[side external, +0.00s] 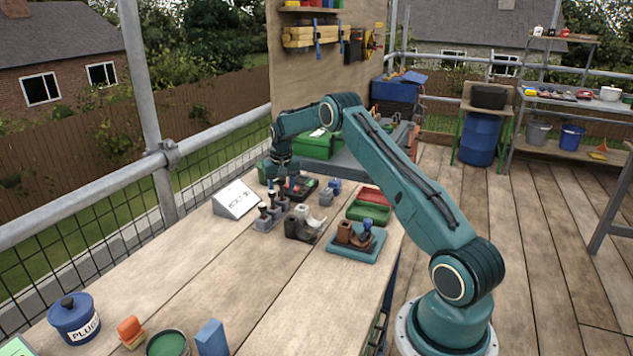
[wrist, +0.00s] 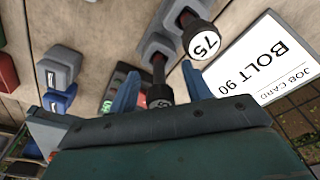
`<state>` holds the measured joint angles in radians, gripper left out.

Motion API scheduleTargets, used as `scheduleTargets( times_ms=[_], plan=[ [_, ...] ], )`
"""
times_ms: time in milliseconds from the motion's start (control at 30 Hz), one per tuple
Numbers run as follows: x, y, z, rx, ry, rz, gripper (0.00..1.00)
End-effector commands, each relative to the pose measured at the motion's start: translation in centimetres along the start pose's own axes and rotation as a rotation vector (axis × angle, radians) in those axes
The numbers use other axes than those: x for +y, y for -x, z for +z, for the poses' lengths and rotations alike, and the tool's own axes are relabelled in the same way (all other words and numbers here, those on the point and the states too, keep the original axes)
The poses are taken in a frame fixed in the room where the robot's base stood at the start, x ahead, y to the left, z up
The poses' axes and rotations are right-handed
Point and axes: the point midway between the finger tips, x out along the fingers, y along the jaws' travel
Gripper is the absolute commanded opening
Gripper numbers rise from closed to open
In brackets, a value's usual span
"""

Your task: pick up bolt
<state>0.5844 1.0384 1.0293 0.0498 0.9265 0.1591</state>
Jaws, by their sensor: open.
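Several dark bolts stand upright in grey holders in a row on the bench; the nearest bolt (side external: 263,211) shows in the side view. In the wrist view, one bolt has a white head marked 75 (wrist: 203,43). Another dark bolt (wrist: 158,94) stands between the blue fingers of my gripper (wrist: 160,88), with a gap on each side; its marking cannot be read. My gripper (side external: 284,183) is open, low over the far end of the row in the side view. The job card (wrist: 268,62) reads BOLT 90; it leans beside the row (side external: 237,199).
A small blue-topped block (side external: 331,188) stands close by. A blue PLUG pot (side external: 74,318) is at the near left. The middle bench is clear.

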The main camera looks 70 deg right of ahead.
Motion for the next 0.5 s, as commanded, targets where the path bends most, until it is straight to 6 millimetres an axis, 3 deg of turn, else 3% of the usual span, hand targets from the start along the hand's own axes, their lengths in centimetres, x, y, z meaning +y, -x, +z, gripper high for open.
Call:
scheduleTargets(
  times_ms=[167, 433, 500],
  plan=[
    [-0.01, 0.04, -0.01, 0.0, 0.0, 0.0, 0.49],
    [-0.01, 0.05, -0.01, 0.0, 0.0, 0.0, 0.0],
    [-0.01, 0.07, -0.03, 0.001, 0.0, 0.0, 0.0]
  ],
)
